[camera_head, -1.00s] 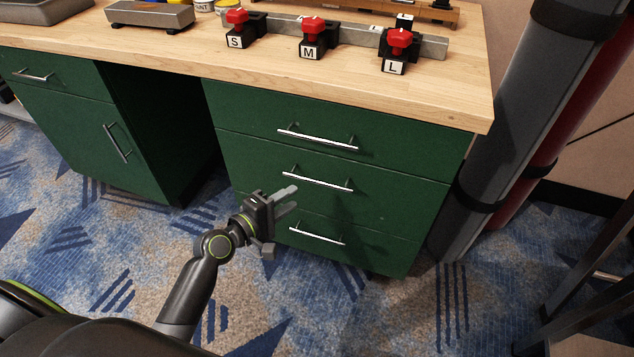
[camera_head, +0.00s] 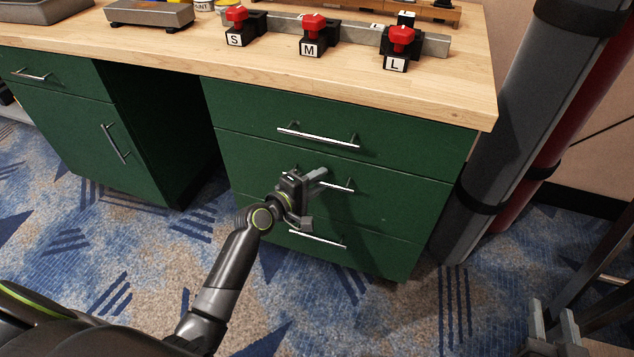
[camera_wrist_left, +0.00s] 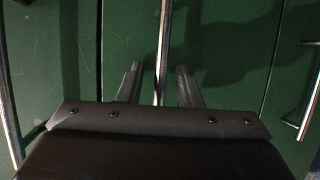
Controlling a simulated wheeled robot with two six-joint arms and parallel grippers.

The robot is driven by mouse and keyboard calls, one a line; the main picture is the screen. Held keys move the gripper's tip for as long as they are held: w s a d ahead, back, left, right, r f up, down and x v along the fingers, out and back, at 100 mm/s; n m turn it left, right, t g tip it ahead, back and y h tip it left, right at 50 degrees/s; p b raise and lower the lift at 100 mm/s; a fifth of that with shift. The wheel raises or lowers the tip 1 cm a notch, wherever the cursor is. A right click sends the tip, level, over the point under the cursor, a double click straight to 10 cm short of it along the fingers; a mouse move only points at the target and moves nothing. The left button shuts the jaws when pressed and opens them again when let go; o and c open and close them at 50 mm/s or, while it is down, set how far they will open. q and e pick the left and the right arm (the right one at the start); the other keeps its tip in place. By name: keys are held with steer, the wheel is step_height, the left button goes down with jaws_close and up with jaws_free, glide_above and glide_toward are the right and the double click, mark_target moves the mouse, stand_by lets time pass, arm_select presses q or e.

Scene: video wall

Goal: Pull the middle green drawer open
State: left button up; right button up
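The middle green drawer (camera_head: 400,203) is shut, its front flush with the drawers above and below. Its silver bar handle (camera_head: 338,185) is partly hidden behind my left gripper (camera_head: 315,180). In the left wrist view the same handle (camera_wrist_left: 165,45) runs between the two spread fingers of the left gripper (camera_wrist_left: 158,82), with a gap on each side. I cannot tell how deep the bar sits between the fingers. My right gripper (camera_head: 554,325) is at the bottom right edge, its two fingers apart and empty, far from the drawers.
The top drawer's handle (camera_head: 318,137) and bottom drawer's handle (camera_head: 318,239) lie close above and below. The wooden worktop (camera_head: 440,90) overhangs the drawers. A grey column (camera_head: 525,110) stands at the right. The carpet (camera_head: 350,310) in front is clear.

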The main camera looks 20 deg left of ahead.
arm_select(q)
jaws_close()
steer(key=shift+s, duration=0.1)
stand_by(0.4)
